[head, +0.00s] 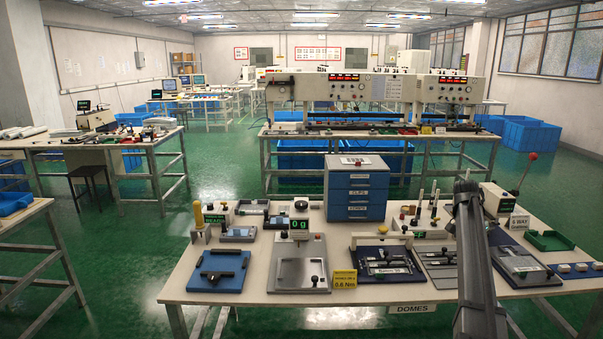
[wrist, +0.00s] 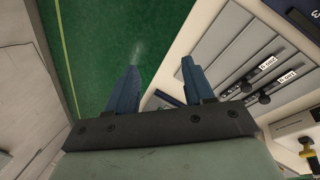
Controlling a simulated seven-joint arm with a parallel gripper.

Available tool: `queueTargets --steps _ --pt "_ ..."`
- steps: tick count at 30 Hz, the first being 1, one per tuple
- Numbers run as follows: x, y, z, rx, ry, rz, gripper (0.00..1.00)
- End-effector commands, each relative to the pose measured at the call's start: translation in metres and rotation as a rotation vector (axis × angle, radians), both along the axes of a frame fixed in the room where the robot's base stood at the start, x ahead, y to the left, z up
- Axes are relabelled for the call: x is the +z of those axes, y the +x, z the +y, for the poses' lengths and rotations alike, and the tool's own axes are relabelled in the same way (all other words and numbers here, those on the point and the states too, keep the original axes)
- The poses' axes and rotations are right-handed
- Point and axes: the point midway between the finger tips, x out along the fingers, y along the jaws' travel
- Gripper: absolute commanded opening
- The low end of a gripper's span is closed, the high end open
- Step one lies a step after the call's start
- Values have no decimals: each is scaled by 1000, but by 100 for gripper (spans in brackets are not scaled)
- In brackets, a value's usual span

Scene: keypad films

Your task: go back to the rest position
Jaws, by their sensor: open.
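In the wrist view my gripper (wrist: 158,85) is open, its two blue fingers apart with nothing between them. Behind the fingers show the green floor and the pale edge of the bench. In the head view my grey arm (head: 476,260) rises from the bottom right over the front of the bench. The gripper itself cannot be made out in the head view.
The white workbench (head: 225,274) holds a blue drawer cabinet (head: 357,190), a blue fixture (head: 219,271), a grey press plate (head: 299,272), a navy fixture tray (head: 365,277) and a green tray (head: 549,240). Green floor (head: 110,260) lies open on the left.

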Motion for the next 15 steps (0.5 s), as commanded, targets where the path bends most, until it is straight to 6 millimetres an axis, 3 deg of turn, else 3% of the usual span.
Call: queueTargets --steps 1,4,11,15 --pt "-14 -22 1 -2 -6 18 52" --pt "-45 -50 5 11 -10 54 52" --pt "-116 -77 32 84 19 104 52" --pt "-166 -90 59 148 54 129 52"
